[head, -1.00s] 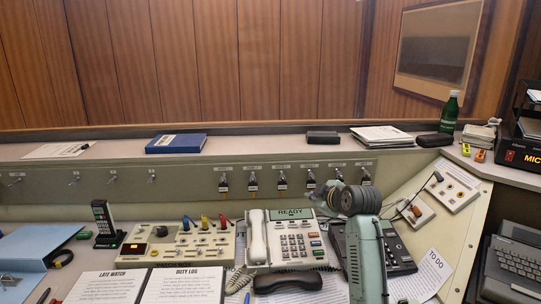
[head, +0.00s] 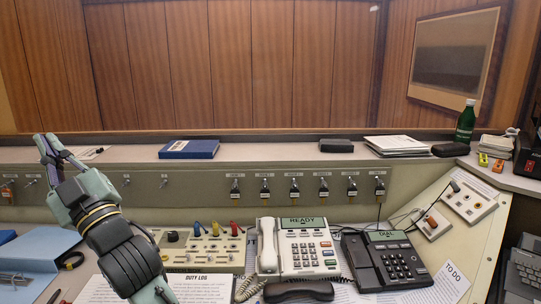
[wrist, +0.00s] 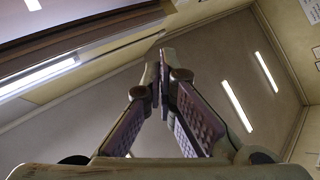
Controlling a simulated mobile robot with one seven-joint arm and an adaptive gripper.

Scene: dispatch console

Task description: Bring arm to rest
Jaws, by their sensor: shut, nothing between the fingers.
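My gripper (head: 46,147) is at the left of the head view, pointing up in front of the panel and above the desk. Its arm reaches up from the bottom edge. In the wrist view the fingertips of my gripper (wrist: 158,62) meet with nothing between them. My arm covers part of the desk's left side.
A white phone (head: 298,248) and a black phone (head: 386,262) stand on the desk. A switch box (head: 200,248) is right of my arm. A blue binder (head: 38,250) lies at lower left. A blue book (head: 189,149) and a green bottle (head: 466,122) are on the shelf.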

